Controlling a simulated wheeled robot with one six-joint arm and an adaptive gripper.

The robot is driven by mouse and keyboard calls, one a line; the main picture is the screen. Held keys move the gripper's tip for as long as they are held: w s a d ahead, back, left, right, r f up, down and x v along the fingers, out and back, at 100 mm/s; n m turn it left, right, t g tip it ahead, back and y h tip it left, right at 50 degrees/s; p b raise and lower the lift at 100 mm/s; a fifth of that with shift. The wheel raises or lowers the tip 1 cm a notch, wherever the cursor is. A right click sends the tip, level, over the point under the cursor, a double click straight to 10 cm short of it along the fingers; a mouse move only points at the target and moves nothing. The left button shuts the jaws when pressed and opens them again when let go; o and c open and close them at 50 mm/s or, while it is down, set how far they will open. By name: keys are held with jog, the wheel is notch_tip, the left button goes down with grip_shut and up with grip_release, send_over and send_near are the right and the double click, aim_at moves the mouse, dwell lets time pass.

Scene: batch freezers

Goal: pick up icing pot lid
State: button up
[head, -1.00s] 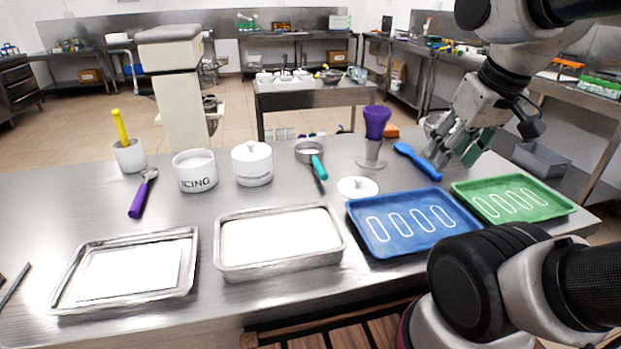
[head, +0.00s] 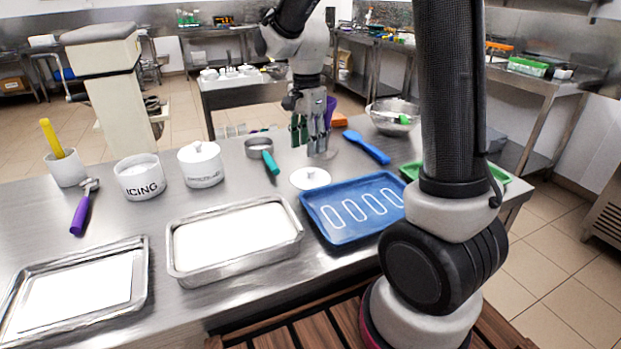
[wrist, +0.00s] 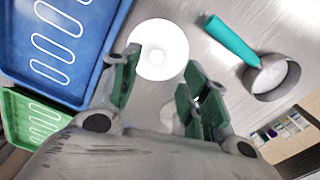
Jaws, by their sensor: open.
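The white icing pot lid (head: 310,178) lies flat on the steel table, just behind the blue tray's back left corner. In the wrist view the lid (wrist: 158,50) is a white disc with a small knob, beyond and between my fingertips. My gripper (head: 310,142) is open and empty, pointing down above the table behind the lid. Its green finger pads also show in the wrist view (wrist: 158,82). The icing pot (head: 140,177) stands open at the left, marked "ICING". A second white pot (head: 201,164) with its lid on stands beside it.
A blue tray (head: 340,236) is right in front of the lid. A teal-handled sieve (head: 260,150) lies left of my gripper. A blue spatula (head: 366,147) and a metal bowl (head: 392,116) are to the right. A white-filled pan (head: 235,272) stands in front.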

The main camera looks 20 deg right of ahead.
aim_at(310, 170)
jog(key=m, duration=0.2)
jog(key=shift+w+m, duration=0.15)
jog(key=shift+m, duration=0.15)
jog(key=shift+f+m, duration=0.1)
jog(key=shift+m, duration=0.2)
jog(key=f, duration=0.7)
jog(key=shift+s+d+f, duration=0.3)
jog(key=shift+d, duration=0.05)
jog(key=c, duration=0.8)
